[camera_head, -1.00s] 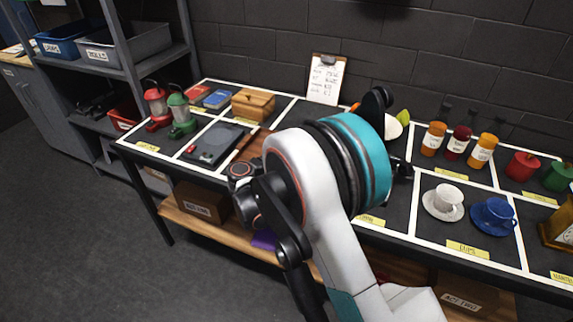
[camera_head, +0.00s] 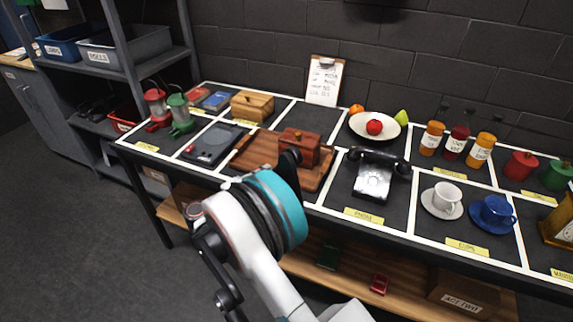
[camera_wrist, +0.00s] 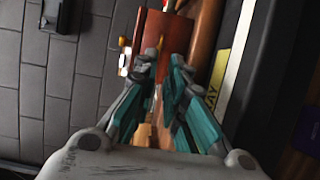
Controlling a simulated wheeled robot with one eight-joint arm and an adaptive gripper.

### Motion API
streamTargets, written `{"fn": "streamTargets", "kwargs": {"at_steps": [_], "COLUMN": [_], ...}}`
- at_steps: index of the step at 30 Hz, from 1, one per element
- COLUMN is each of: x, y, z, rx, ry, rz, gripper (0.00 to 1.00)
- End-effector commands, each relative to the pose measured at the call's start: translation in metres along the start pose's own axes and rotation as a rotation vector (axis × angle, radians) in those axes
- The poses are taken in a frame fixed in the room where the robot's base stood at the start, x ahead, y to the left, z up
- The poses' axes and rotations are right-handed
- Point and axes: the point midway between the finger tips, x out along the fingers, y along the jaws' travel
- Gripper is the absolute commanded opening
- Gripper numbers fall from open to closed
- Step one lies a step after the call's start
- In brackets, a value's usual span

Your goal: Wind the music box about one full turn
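A reddish-brown box (camera_head: 301,149), which looks like the music box, sits on a wooden board (camera_head: 258,150) in the middle of the table. The same reddish box (camera_wrist: 157,30) shows ahead of the fingers in the wrist view, with a small pale and brassy fitting (camera_wrist: 124,57) at its left side. My gripper (camera_wrist: 165,60) points at this box with its fingertips apart and nothing visibly held between them. Whether a fingertip touches the box I cannot tell. In the head view my arm hides most of the gripper.
A black and silver telephone (camera_head: 374,175) stands just right of the board, and a fruit plate (camera_head: 359,130) behind it. A dark flat device (camera_head: 214,144) lies to the left. A light wooden box (camera_head: 252,106) stands behind. Cups, bottles and canisters fill the right side.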

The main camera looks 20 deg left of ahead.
Motion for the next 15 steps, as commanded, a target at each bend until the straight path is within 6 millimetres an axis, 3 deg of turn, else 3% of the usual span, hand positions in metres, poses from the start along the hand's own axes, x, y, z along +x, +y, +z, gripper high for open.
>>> {"fn": "streamTargets", "kwargs": {"at_steps": [7,15], "x": [0.051,0.087], "y": [-0.003,-0.001], "z": [0.001,0.000], "rx": [0.000,0.000], "ry": [-0.002,-0.001], "rz": [0.000,0.000], "gripper": [0.12,0.12]}}
